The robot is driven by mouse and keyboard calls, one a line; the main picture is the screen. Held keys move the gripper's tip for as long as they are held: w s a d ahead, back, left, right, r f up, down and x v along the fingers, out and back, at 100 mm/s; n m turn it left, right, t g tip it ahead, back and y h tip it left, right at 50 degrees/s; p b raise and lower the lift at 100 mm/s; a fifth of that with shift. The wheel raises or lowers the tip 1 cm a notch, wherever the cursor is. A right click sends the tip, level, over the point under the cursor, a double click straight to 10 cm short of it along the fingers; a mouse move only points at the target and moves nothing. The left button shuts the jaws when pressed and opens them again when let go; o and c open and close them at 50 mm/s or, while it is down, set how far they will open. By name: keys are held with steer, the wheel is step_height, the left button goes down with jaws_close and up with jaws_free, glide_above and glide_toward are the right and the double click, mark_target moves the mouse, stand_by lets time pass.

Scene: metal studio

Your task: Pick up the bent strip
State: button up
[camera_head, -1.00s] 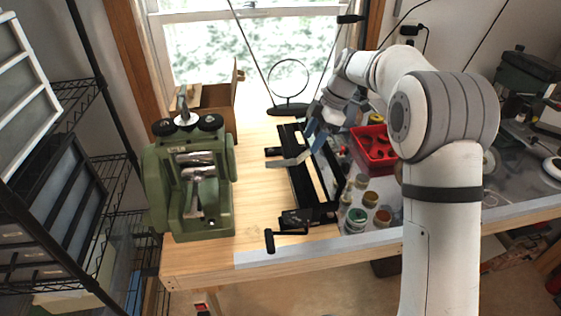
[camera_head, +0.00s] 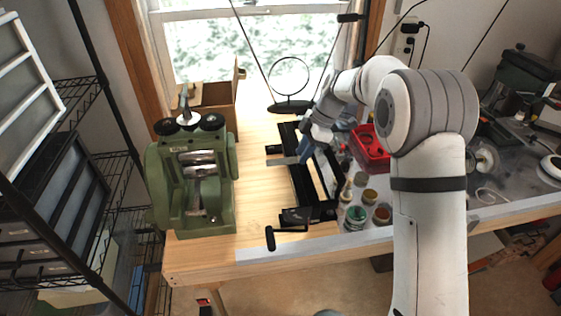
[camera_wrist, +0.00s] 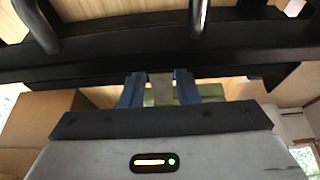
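The bent strip (camera_head: 284,161) is a narrow, light grey metal piece in the head view. It sticks out to the left over the left side of the black bending machine on the bench. My gripper (camera_head: 304,151) is at its right end, above the machine. In the wrist view, the blue fingers of my gripper (camera_wrist: 160,90) stand one on each side of the strip (camera_wrist: 160,84). Both appear to touch it, with no visible gap. The part of the strip between the fingers is hidden in the head view.
The black machine (camera_head: 300,190) has a crank (camera_head: 270,238) at its front. A green rolling mill (camera_head: 160,200) stands to the left. Small jars (camera_head: 355,217) and a red bin (camera_head: 367,158) are at right. Bare wood (camera_head: 255,190) lies between mill and machine.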

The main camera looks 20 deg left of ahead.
steer(key=c, duration=0.5)
